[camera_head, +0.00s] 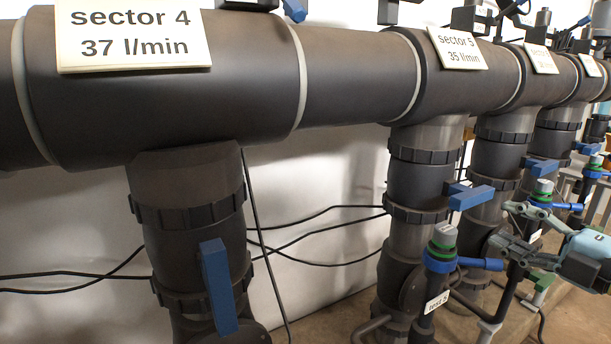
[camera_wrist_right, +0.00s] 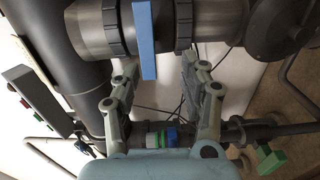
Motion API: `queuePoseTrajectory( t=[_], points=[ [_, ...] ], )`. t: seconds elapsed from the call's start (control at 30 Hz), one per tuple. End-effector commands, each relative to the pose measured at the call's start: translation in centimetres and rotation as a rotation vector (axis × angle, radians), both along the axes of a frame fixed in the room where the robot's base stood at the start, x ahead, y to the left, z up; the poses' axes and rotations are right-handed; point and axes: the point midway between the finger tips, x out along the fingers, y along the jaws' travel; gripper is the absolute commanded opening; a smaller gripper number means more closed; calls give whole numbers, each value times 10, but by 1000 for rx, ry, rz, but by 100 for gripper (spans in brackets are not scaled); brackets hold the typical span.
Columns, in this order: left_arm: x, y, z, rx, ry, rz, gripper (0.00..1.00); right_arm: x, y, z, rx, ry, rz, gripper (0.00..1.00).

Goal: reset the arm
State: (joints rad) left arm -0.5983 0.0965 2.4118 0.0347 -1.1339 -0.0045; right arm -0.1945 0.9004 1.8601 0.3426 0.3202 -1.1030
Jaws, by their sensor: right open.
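My right gripper (camera_head: 502,227) is at the right of the head view, its two grey fingers spread apart with nothing between them. In the right wrist view the open fingers (camera_wrist_right: 159,66) point toward a dark pipe with a flat blue valve handle (camera_wrist_right: 145,40). My left gripper is not in the head view.
A large dark manifold pipe (camera_head: 350,75) runs across the top with sector signs. Vertical pipes carry blue handles, one at sector 4 (camera_head: 219,287) and one at sector 5 (camera_head: 470,197). A small blue valve (camera_head: 460,262) stands near my right gripper. Black cables hang along the white wall.

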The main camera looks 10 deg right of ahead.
Motion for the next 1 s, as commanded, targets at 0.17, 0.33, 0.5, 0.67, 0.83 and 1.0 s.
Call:
queuePoseTrajectory(
  t=[0.17,0.33,0.5,0.67,0.83,1.0],
  points=[
    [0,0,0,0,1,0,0,-68,57,-66,233,195,-108,44],
    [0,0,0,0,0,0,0,-145,114,-124,583,629,-370,44],
    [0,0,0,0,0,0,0,-196,134,-146,816,912,-633,44],
    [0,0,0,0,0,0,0,-230,139,-152,954,1067,-842,44],
    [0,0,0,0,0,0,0,-257,134,-155,1044,1174,-1052,44],
    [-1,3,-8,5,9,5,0,-274,128,-170,1099,1217,-1181,44]
  ],
)
